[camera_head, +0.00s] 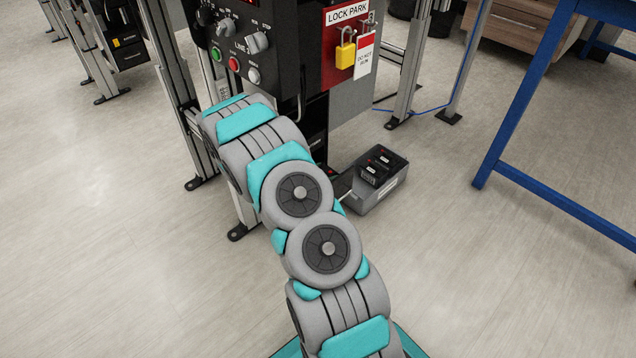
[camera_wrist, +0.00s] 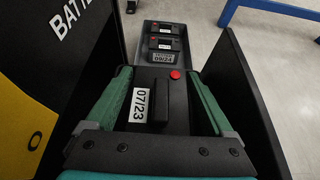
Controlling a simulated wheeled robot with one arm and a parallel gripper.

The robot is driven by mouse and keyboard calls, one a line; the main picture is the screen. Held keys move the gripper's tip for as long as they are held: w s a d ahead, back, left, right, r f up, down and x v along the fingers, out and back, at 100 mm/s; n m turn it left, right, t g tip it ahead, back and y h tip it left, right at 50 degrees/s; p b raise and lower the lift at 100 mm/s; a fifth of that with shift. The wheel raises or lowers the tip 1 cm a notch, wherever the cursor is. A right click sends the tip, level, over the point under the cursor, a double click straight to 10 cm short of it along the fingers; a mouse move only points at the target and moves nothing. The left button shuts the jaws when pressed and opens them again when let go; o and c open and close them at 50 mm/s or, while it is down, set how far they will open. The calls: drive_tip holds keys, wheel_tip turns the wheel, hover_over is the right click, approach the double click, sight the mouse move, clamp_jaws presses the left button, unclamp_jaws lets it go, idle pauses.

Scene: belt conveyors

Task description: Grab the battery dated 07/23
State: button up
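A black battery (camera_wrist: 178,108) with a white 07/23 label, a red button and a raised black handle is in the wrist view, between two black walls. My gripper (camera_wrist: 162,84) has its two green fingers on either side of this battery. The battery fills most of the space between them, but whether the fingers press on it I cannot tell. In the head view my arm reaches to the black control stand, and my gripper and this battery are hidden.
A grey tray (camera_head: 365,200) with black batteries stands on the floor right of the stand; one battery (camera_wrist: 163,57) reads 09/24. A black wall (camera_wrist: 245,85) rises close right of my gripper. A yellow part (camera_wrist: 25,125) is at left. A blue frame (camera_head: 525,85) stands at right.

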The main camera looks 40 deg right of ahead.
clamp_jaws()
idle(0.5)
